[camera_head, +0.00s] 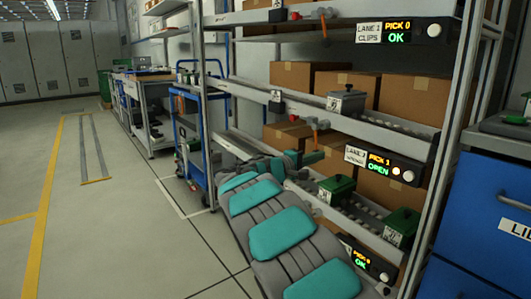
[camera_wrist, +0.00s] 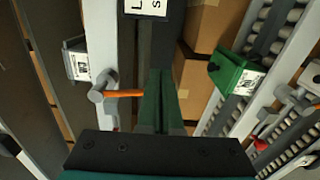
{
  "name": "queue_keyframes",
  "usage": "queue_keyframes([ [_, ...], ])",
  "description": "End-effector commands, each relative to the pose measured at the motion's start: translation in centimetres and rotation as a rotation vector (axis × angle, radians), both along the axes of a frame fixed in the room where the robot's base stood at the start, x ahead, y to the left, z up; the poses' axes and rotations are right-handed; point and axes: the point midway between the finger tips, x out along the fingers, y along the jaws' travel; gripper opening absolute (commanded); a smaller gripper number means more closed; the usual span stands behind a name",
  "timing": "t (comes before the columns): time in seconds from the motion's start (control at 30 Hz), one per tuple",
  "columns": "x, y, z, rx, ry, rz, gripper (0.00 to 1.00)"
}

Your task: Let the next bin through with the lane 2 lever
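The lane 2 lever (camera_head: 316,131) hangs below the middle rack beam, with an orange handle and a grey end. In the wrist view the lever (camera_wrist: 122,93) points across from the left, its tip at or very near the left side of my fingers; I cannot tell whether they touch. My gripper (camera_wrist: 160,75) has dark green fingers together, with nothing visible between them. It also shows in the head view (camera_head: 311,158), just below the lever. The lane 2 display (camera_head: 380,164) reads PICK 1, OPEN.
Green bins (camera_head: 337,190) (camera_head: 403,224) stand on the lower roller lane, below and right of my gripper. Cardboard boxes (camera_head: 415,97) fill the rack behind. The lane 1 display (camera_head: 404,31) reads PICK 0, OK. A blue cabinet (camera_head: 488,205) stands right; open floor lies left.

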Motion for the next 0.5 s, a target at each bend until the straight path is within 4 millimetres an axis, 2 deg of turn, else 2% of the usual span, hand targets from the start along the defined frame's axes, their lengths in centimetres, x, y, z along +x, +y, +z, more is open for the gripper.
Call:
queue_keyframes([
  [0.5,1.6,1.2,0.1,0.000,-0.001,0.002,0.00],
])
